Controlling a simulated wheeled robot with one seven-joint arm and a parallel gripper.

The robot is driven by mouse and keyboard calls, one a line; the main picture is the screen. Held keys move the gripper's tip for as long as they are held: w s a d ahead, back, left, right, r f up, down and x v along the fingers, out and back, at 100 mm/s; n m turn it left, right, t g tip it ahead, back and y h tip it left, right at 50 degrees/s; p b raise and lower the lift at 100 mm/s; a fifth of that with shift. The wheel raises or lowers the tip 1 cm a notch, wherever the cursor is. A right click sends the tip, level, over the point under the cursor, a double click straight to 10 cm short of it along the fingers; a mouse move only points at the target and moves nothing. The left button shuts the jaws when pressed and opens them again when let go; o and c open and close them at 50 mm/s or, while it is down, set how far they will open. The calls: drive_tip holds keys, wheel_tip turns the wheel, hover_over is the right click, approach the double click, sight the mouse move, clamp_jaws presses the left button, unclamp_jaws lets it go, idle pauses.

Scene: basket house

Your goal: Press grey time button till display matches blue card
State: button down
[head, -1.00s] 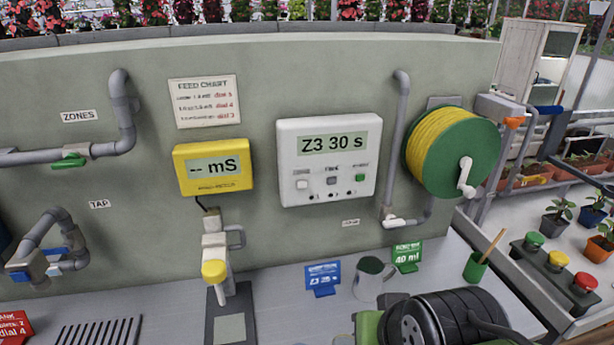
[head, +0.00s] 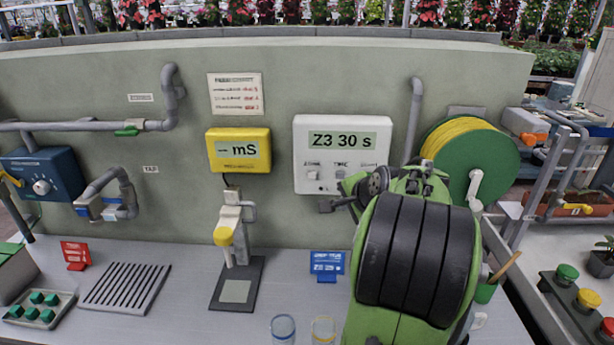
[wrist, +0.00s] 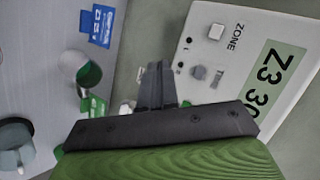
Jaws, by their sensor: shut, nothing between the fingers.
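The white control box (head: 301,155) hangs on the wall; its display (head: 349,140) reads "Z3 30 s". It fills the right of the wrist view, where the grey time button (wrist: 199,72) sits beside the white zone button (wrist: 216,31). The blue card (head: 327,262) stands on the counter below the box and also shows in the wrist view (wrist: 97,25); its small writing is unreadable. My gripper (wrist: 156,85) is shut and empty, its tips beside the time button in the picture and apparently apart from it. My arm covers the box's lower right in the head view.
A green hose reel (head: 490,145) is at the right. Clear cups (head: 283,328) stand near the front.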

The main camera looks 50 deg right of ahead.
sight(340, 176)
drive_tip(key=shift+w, duration=0.1)
drive_tip(key=w+d+p, duration=0.5)
drive_tip(key=d, duration=0.1)
drive_tip(key=shift+w+d, duration=0.25)
drive_tip(key=shift+w, duration=0.15)
idle(0.5)
drive_tip(key=shift+d+r, duration=0.1)
idle(1.5)
drive_tip(key=shift+w+d+p, duration=0.25)
drive_tip(key=shift+p, duration=0.1)
